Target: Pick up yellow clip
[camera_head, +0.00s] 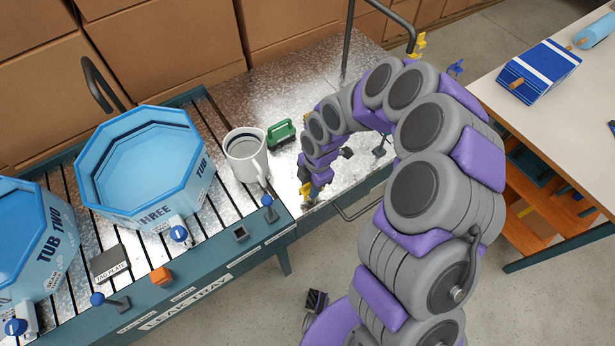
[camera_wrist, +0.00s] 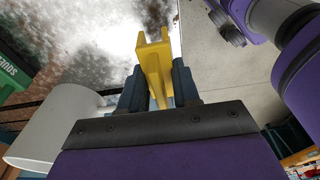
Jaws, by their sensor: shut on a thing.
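The yellow clip (camera_wrist: 154,65) is between the fingers of my gripper (camera_wrist: 158,85) in the wrist view, with its forked end pointing away from the wrist. The gripper is shut on it. In the head view my gripper (camera_head: 309,192) is low over the front edge of the metal table, right of the white mug, and a bit of the yellow clip (camera_head: 306,187) shows at its tip. I cannot tell whether the clip touches the table. Another yellow clip-like piece (camera_head: 420,42) sits on the dark rail at the back.
A white mug (camera_head: 246,158) stands close left of my gripper; it also shows in the wrist view (camera_wrist: 58,125). A green box (camera_head: 281,134) is behind it. Blue tubs (camera_head: 146,170) stand on the slatted leak tray at left. A workbench (camera_head: 500,98) is at right.

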